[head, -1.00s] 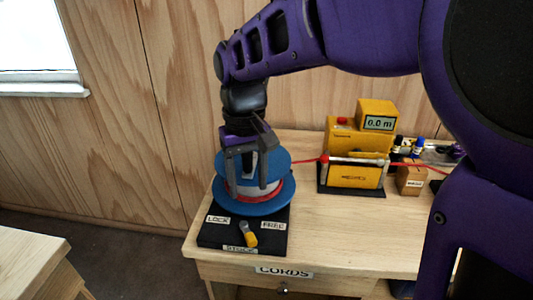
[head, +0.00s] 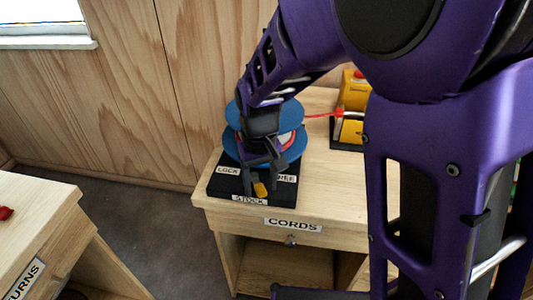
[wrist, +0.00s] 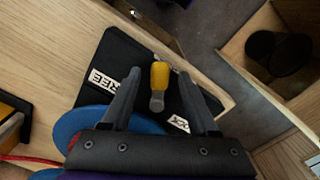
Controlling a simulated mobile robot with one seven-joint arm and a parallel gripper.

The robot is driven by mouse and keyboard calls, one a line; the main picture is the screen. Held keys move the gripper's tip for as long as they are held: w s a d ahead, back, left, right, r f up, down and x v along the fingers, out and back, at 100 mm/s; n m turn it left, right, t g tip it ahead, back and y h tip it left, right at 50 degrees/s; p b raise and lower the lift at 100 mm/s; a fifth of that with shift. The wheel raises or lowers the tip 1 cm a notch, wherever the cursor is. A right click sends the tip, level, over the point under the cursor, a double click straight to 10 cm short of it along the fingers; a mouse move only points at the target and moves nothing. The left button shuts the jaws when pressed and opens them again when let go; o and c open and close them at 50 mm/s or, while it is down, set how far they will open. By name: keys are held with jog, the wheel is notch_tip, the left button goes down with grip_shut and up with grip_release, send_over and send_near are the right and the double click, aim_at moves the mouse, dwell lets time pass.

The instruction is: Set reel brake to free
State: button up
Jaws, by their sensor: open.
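The reel brake lever (head: 260,189) has a yellow handle and a grey shank. It sits on the black reel base (head: 223,189), which bears LOCK on the left, FREE on the right and STOCK in front. In the wrist view, the lever (wrist: 160,75) lies between the two open fingers of my gripper (wrist: 160,79), with a gap on both sides. The FREE label (wrist: 102,80) and part of the LOCK label (wrist: 179,123) also show there. In the head view my gripper (head: 264,176) is over the base and partly hides the labels.
The blue reel (head: 292,150) stands behind the lever, with a red cord (head: 318,115) running right to the yellow meter (head: 353,97). My arm blocks much of the right side. The bench front (head: 340,232) bears a CORDS label. Another wooden bench (head: 40,215) stands at left.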

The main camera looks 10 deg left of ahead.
grip_shut()
dwell(0.3)
jog(key=shift+w+d+n, duration=0.2)
jog(key=shift+d+n, duration=0.1)
jog(key=shift+n, duration=0.5)
jog(key=shift+w+d+n, duration=0.2)
jog(key=shift+d+n, duration=0.05)
jog(key=shift+n, duration=0.55)
grip_release()
jog(key=shift+r, duration=0.1)
notch_tip(320, 180, up, 17)
jog(key=p, duration=0.3)
jog(key=shift+r, duration=0.2)
